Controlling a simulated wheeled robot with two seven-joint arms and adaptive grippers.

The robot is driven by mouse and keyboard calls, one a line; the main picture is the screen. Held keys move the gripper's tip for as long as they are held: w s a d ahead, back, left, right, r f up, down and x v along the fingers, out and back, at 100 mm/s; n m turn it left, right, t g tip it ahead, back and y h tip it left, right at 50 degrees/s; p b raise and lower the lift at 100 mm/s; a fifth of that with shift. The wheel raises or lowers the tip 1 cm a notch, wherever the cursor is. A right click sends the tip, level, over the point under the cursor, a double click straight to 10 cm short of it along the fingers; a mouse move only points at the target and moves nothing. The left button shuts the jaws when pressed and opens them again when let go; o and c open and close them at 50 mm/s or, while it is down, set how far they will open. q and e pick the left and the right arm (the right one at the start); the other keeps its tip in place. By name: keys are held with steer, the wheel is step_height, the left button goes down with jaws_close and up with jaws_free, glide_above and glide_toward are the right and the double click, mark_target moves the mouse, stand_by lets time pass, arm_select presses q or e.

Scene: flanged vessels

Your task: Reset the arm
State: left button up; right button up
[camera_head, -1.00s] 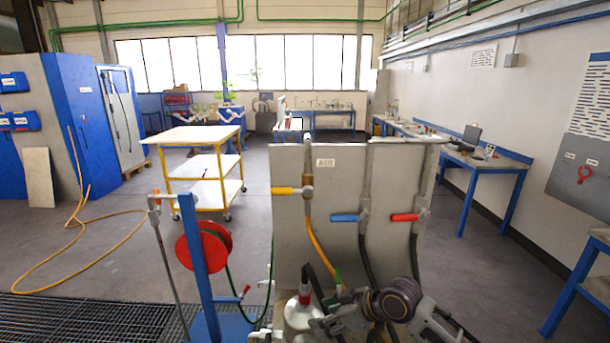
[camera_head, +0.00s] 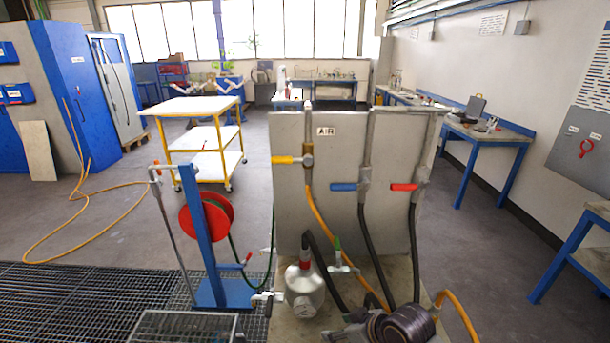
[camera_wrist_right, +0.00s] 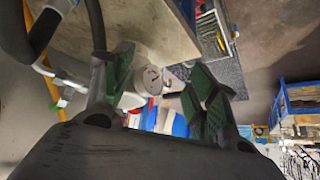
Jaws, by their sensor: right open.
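My right gripper (camera_wrist_right: 160,65) shows in the right wrist view with its two green-padded fingers spread apart. Nothing is clamped between the pads. A pale round piece (camera_wrist_right: 148,80) shows in the gap beyond them; I cannot tell what it belongs to. In the head view a dark rounded part of my right arm (camera_head: 405,322) shows at the bottom edge, in front of the panel; its fingers cannot be made out there. A silver vessel (camera_head: 304,291) stands upright left of that arm part, with a gap between them. My left gripper is not in view.
A grey panel marked AIR (camera_head: 345,190) carries yellow, blue and red valve handles, with hoses hanging down. A blue post with a red hose reel (camera_head: 207,215) stands left of it. A yellow trolley (camera_head: 205,145) stands behind. Open floor lies right of the panel.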

steer(key=s+d+f+m+g+h, duration=0.1)
steer(key=s+d+f+m+h, duration=0.15)
steer(key=s+d, duration=0.35)
steer(key=s+d+f+m+g+h, duration=0.1)
steer(key=s+d+f+m+h, duration=0.15)
steer(key=s+d, duration=0.35)
step_height(320, 180, down, 33)
steer(key=s+d+g, duration=0.1)
steer(key=s, duration=0.2)
steer(key=s+d+f, duration=0.2)
steer(key=s+f, duration=0.8)
steer(key=s, duration=0.1)
steer(key=s+d+f+g, duration=0.1)
steer(key=s+d+f, duration=0.1)
steer(key=s+f, duration=0.8)
steer(key=shift+s+f+b, duration=0.15)
steer(key=shift+s+b, duration=0.2)
steer(key=shift+s, duration=0.3)
